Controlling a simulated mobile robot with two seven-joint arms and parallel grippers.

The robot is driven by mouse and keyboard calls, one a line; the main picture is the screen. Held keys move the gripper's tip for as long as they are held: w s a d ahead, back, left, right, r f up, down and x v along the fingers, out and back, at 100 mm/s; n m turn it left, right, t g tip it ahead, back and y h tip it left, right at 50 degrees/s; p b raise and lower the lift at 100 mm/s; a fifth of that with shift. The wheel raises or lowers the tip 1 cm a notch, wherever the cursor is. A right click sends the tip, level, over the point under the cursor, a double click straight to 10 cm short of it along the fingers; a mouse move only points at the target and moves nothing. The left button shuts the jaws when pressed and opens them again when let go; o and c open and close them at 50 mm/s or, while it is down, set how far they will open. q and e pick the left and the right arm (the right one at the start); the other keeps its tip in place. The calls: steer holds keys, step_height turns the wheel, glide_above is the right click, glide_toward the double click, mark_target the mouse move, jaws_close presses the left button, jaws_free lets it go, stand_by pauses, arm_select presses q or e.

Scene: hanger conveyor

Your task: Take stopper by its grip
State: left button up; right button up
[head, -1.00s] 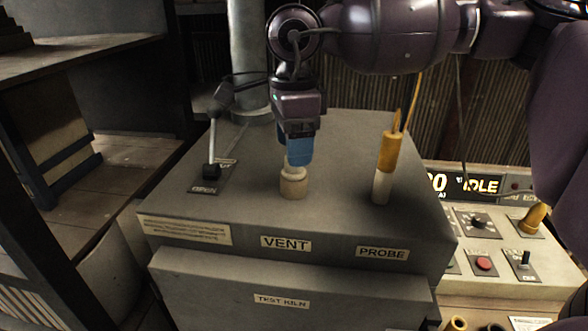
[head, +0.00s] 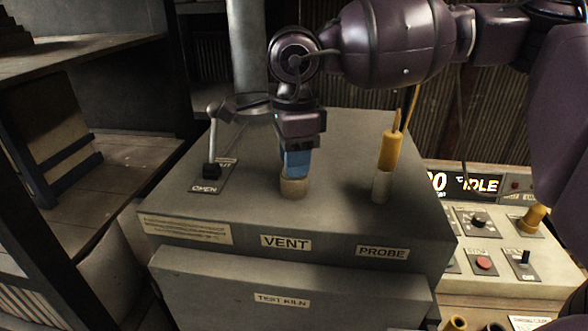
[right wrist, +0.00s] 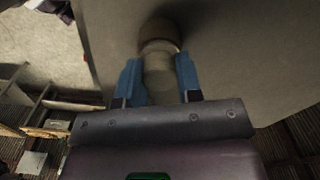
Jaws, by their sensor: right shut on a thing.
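The stopper (head: 294,187) is a pale tan round plug standing upright in the vent on top of the grey test kiln (head: 340,228), behind the VENT label. My right gripper (head: 296,170) comes down on it from above, its blue fingers around the upper part, which they hide in the head view. In the right wrist view the stopper (right wrist: 160,70) lies between the two blue fingers (right wrist: 160,85), and its wider collar shows beyond the tips. The right gripper is shut on the stopper's grip. My left gripper is not in view.
A yellow-handled probe (head: 388,152) stands upright right of the stopper. A lever (head: 212,168) with a black base is at the left by the OPEN label. A control panel (head: 490,235) with knobs and a display reading IDLE is at the right.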

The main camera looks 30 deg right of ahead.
step_height(320, 180, up, 20)
stand_by(0.6)
